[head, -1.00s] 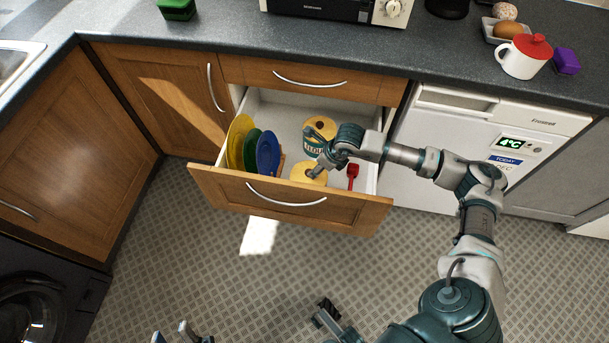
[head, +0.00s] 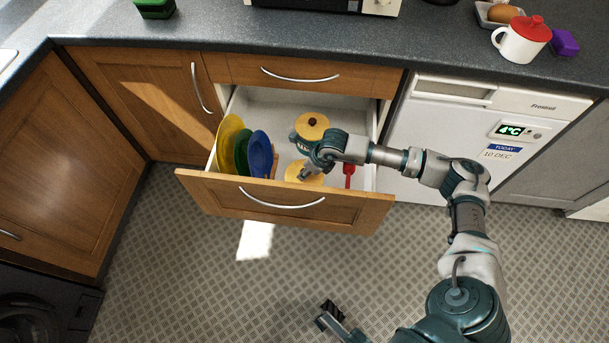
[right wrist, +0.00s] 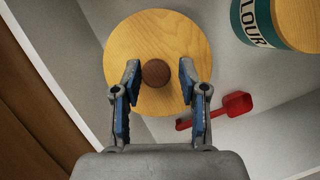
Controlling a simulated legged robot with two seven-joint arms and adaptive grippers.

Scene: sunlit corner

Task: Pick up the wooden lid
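A round pale wooden lid (right wrist: 152,35) with a dark brown knob (right wrist: 155,74) fills the middle of the right wrist view. In the head view this lid (head: 311,181) is in the open drawer, partly covered by my right gripper (head: 306,169). In the right wrist view my right gripper (right wrist: 159,72) is open over the lid. Its blue-padded fingers are on either side of the knob, with gaps showing. What is under the lid is hidden. A second wooden lid (head: 312,121) tops a green flour canister (right wrist: 249,20) behind it.
The open drawer (head: 285,211) holds yellow, green and blue plates (head: 260,154) at left and a red scoop (right wrist: 235,104) at right. The drawer walls stand close around. The counter (head: 440,55) above bears a white mug with a red top (head: 521,43).

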